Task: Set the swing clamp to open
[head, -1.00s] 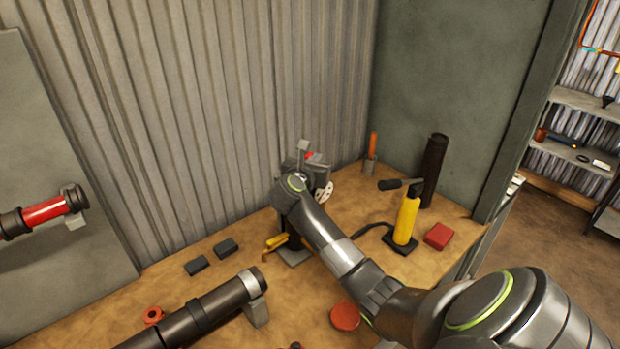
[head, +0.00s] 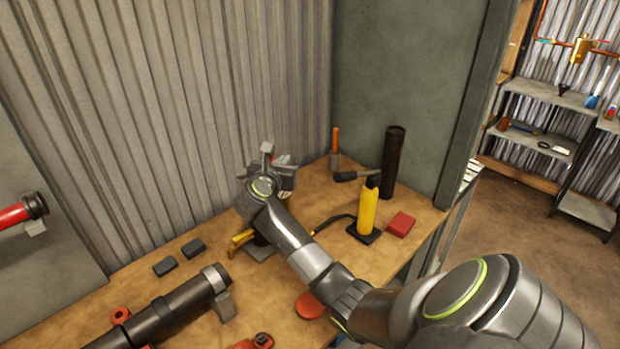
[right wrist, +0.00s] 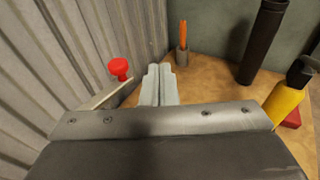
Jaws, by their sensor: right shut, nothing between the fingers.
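My right gripper (head: 267,152) is near the corrugated wall at the back of the bench, mostly hidden behind its own wrist in the head view. In the right wrist view its fingers (right wrist: 160,84) are shut together with nothing between them. Just left of them, a red knob (right wrist: 120,68) stands by a pale flat bar (right wrist: 108,97); they look apart from the fingers. I cannot tell for sure whether these belong to the swing clamp. Below my wrist, a grey base plate (head: 261,253) and a yellow handle (head: 240,240) show, their upper part hidden by my arm. My left gripper is not in view.
A yellow cylinder (head: 368,208), a red block (head: 401,224), a black tube (head: 393,165) and an orange-handled tool (head: 335,142) stand to the right. A dark pipe (head: 170,312) lies front left, near two dark blocks (head: 193,247). A red disc (head: 309,305) lies in front.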

